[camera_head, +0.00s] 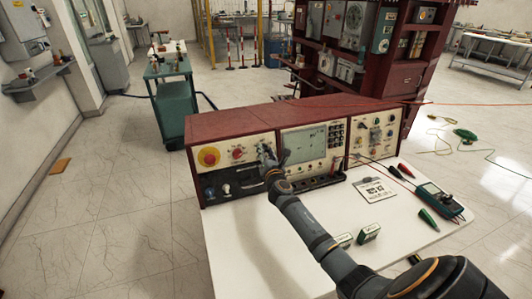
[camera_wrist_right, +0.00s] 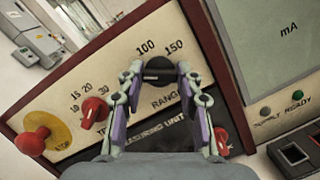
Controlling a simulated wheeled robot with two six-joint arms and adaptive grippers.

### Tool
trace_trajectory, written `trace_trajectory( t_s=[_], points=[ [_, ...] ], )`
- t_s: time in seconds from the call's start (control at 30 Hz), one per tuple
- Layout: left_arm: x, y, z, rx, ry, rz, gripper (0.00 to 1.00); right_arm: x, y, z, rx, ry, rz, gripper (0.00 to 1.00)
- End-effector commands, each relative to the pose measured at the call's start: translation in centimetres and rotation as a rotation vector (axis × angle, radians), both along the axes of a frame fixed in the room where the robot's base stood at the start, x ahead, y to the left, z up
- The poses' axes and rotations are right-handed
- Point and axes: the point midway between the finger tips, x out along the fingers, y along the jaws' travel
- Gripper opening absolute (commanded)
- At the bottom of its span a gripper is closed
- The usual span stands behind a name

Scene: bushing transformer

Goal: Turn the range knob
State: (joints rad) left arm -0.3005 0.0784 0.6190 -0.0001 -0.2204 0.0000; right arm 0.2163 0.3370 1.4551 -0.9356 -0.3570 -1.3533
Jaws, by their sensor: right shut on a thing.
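The range knob (camera_wrist_right: 158,71) is a black round knob on the cream panel of the measuring unit, above the printed word RANGE and near the marks 100 and 150 in the right wrist view. My right gripper (camera_wrist_right: 159,76) has its fingertips on both sides of it, closed on the knob. In the head view my right gripper (camera_head: 268,158) reaches the panel (camera_head: 222,168) and hides most of the knob. My left gripper is not in view.
A red knob (camera_wrist_right: 95,110) and a red stop button on yellow (camera_wrist_right: 33,140) sit left of the range knob. The mA screen (camera_head: 303,144) is right of it. On the white table (camera_head: 240,250) lie a multimeter (camera_head: 440,198), probes and small boxes.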

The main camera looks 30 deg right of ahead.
Motion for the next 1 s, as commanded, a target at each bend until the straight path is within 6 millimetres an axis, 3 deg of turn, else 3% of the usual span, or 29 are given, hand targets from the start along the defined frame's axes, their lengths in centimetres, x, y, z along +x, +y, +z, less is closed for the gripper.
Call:
trace_trajectory(
  t_s=[1.0],
  points=[
    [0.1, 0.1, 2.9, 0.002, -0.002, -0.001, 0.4, 0.1, 0.2, 0.3, 0.775, -0.185, -0.192, 0.04]
  ],
)
